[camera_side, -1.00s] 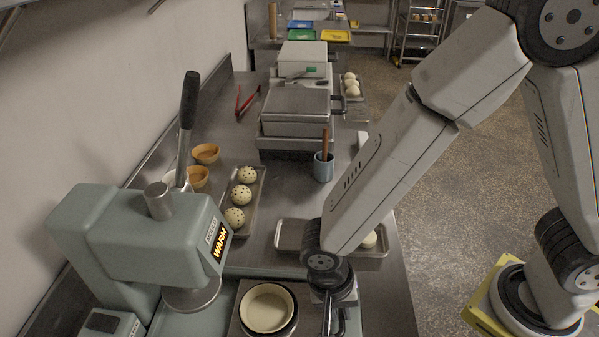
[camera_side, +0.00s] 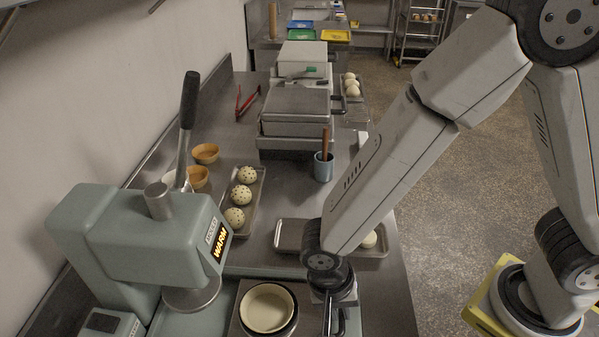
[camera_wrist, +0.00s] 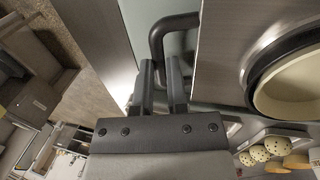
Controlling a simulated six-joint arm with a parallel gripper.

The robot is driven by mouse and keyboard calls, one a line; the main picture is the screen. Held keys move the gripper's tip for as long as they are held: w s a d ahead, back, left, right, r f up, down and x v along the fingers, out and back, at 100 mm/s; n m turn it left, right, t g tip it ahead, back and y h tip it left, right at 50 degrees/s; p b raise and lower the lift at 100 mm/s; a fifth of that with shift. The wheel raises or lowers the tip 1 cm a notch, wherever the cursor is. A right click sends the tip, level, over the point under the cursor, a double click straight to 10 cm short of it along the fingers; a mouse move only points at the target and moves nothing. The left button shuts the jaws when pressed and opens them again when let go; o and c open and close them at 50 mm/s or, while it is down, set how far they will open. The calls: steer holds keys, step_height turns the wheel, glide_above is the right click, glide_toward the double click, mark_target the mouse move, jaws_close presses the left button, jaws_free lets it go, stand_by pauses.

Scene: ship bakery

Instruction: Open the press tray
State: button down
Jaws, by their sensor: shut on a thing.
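The press (camera_side: 140,240) is a grey-green machine with a long lever and a lit "WARM" sign, at the lower left of the side view. Its metal tray (camera_side: 241,322) sticks out to the right of the round press head and carries a cream dish (camera_side: 267,308) in a dark ring. The tray also shows in the wrist view (camera_wrist: 222,50). My gripper (camera_side: 336,312) is at the tray's right side. In the wrist view my gripper (camera_wrist: 162,72) is shut on the black bar handle (camera_wrist: 155,42) of the tray. The fingertips are partly hidden in the side view.
A tray of speckled dough balls (camera_side: 257,190) lies behind the press. Another tray (camera_side: 288,236) is partly behind my arm. A blue cup (camera_side: 323,168), small bowls (camera_side: 205,153) and a flat grey appliance (camera_side: 296,110) stand farther back. The counter's right edge drops to the floor.

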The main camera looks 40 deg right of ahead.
stand_by(0.5)
steer(key=shift+s+d, duration=1.4)
steer(key=shift+d, duration=0.05)
steer(key=c, duration=0.6)
jaws_free()
steer(key=shift+c, duration=0.2)
steer(key=shift+r, duration=0.1)
steer(key=v, duration=0.7)
steer(key=shift+r, duration=0.35)
steer(key=shift+w, duration=0.15)
